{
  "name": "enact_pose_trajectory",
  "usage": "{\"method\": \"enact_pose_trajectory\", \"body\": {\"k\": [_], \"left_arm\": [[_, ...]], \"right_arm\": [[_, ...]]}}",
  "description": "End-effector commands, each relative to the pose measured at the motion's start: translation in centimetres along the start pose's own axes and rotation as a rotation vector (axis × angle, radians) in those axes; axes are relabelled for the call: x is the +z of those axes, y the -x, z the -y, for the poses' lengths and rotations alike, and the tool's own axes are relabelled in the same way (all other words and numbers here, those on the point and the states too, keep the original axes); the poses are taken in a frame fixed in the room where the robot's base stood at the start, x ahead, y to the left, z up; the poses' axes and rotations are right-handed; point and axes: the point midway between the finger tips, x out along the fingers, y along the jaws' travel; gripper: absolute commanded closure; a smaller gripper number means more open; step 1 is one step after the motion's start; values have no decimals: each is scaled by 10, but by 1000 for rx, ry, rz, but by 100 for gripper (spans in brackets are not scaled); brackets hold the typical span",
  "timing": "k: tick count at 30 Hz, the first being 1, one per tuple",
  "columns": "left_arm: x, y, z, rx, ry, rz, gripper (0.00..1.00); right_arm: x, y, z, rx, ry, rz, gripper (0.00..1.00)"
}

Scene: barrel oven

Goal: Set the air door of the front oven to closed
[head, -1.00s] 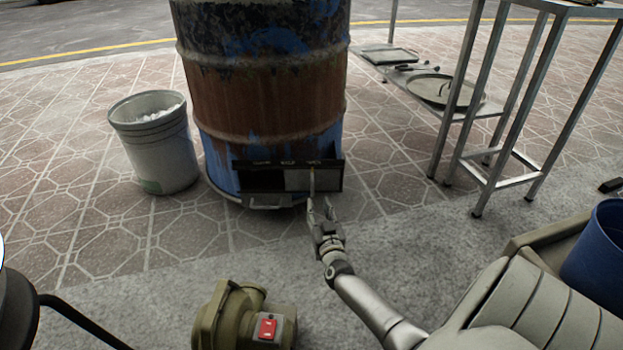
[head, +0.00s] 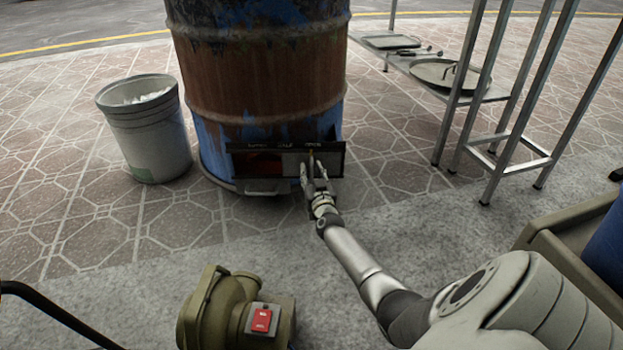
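The front oven is a rusty barrel (head: 262,70) with flaking blue and black paint. Low on its front is a black frame holding the air door, a grey sliding plate (head: 291,166) with a thin upright handle (head: 310,157). The plate covers the middle and right part of the frame. The left part is an open gap (head: 258,164) with a dark reddish inside. My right gripper (head: 313,170) is at the right part of the door, with its fingers apart on either side of the handle. Contact with the handle cannot be told. My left gripper is not in view.
A grey bucket (head: 149,140) stands left of the barrel. A tan blower (head: 212,312) with a red switch sits in front. A metal rack (head: 545,160) with trays stands at right. A blue container (head: 608,245) is at the right edge. The paving before the oven is clear.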

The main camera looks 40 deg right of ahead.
Motion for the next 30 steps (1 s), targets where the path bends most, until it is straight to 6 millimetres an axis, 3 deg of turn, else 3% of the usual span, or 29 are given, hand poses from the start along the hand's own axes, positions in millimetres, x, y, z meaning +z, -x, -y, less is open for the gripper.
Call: {"method": "enact_pose_trajectory", "body": {"k": [11,19,30], "left_arm": [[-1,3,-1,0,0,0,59],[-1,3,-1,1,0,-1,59],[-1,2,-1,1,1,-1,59]], "right_arm": [[-1,-5,0,0,1,-1,68],[-1,-5,0,-1,1,0,100],[-1,-6,5,-3,1,0,100]]}}
